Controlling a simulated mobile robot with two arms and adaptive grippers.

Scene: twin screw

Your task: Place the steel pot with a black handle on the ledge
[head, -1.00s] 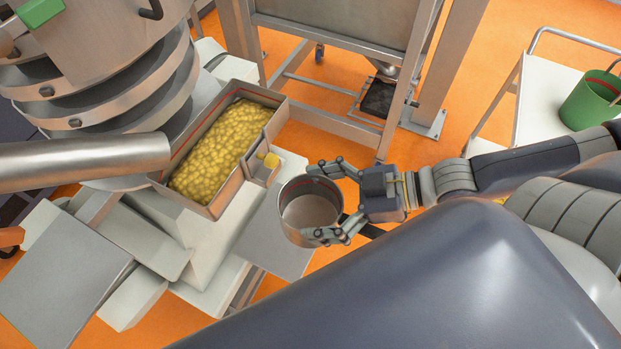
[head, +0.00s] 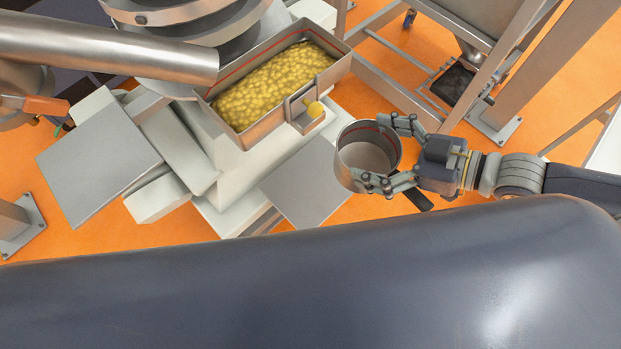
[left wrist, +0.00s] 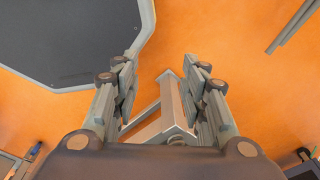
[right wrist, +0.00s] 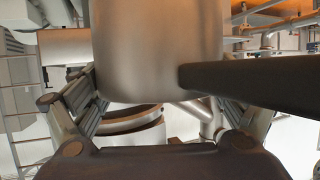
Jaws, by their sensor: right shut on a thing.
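The steel pot (head: 366,158) is upright and open at the top, with nothing seen inside, in the head view. Its black handle (head: 419,200) points to the lower right. My right gripper (head: 381,151) is shut around the pot from the right, one finger on each side. In the right wrist view the pot's wall (right wrist: 155,45) fills the space between the fingers, and the black handle (right wrist: 255,83) runs off right. A flat grey plate (head: 305,188), possibly the ledge, lies left of the pot, which appears apart from it. My left gripper (left wrist: 158,72) is open and empty over orange floor.
A steel trough (head: 237,140) of yellow pieces, with a small yellow knob (head: 315,109), stands left of the pot. A steel pipe (head: 120,55) crosses the upper left. A metal frame (head: 400,90) stands behind. Another grey plate (head: 98,165) lies far left.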

